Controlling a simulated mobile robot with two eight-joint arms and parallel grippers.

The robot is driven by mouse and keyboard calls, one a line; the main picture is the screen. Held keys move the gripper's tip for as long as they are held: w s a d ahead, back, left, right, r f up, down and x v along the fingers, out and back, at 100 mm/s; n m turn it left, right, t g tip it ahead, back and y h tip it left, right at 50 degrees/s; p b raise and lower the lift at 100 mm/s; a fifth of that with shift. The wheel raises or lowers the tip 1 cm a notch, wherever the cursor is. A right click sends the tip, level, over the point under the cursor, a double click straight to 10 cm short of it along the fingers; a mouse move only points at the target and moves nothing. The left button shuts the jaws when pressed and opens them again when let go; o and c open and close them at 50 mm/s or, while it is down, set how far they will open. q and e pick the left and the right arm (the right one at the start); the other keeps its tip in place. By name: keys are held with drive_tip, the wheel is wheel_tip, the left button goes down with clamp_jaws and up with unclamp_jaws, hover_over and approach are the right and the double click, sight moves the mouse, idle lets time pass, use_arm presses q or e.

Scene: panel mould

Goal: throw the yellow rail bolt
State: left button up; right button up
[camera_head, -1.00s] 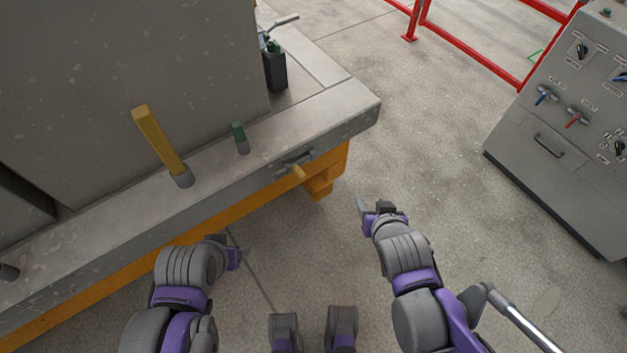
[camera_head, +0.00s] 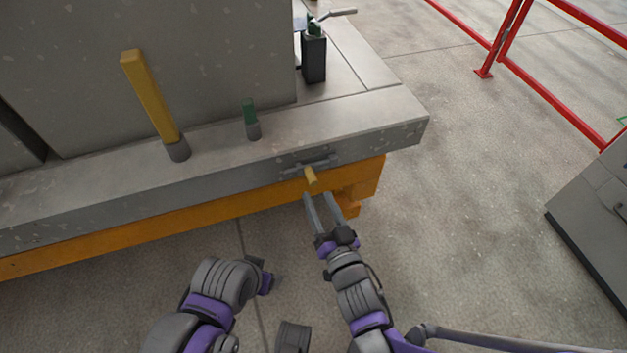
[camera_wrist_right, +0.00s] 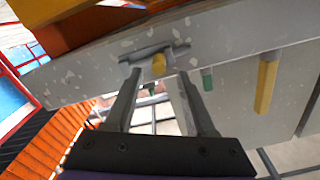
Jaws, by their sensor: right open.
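The yellow rail bolt (camera_head: 311,177) is a short yellow knob on a grey bar fixed to the side face of the grey concrete ledge. It also shows in the right wrist view (camera_wrist_right: 159,64), just beyond the fingers and between their lines. My right gripper (camera_head: 320,198) is open and empty, its two fingers pointing up at the knob from just below it in the head view. No contact with the knob can be made out. My left gripper (camera_head: 262,272) is low in the head view, over the floor, and its fingers are too hidden to judge.
A tall yellow handle (camera_head: 150,95) and a short green peg (camera_head: 250,119) stand on the ledge (camera_head: 365,122). A black holder (camera_head: 314,58) is near its right end. An orange beam (camera_head: 150,233) runs underneath. A grey cabinet (camera_head: 595,220) stands at right, with open floor between.

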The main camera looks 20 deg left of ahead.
sight(313, 185)
drive_tip(key=x, duration=0.6)
drive_tip(key=shift+w, duration=0.1)
drive_tip(key=shift+c, duration=0.2)
clamp_jaws()
idle(1.1)
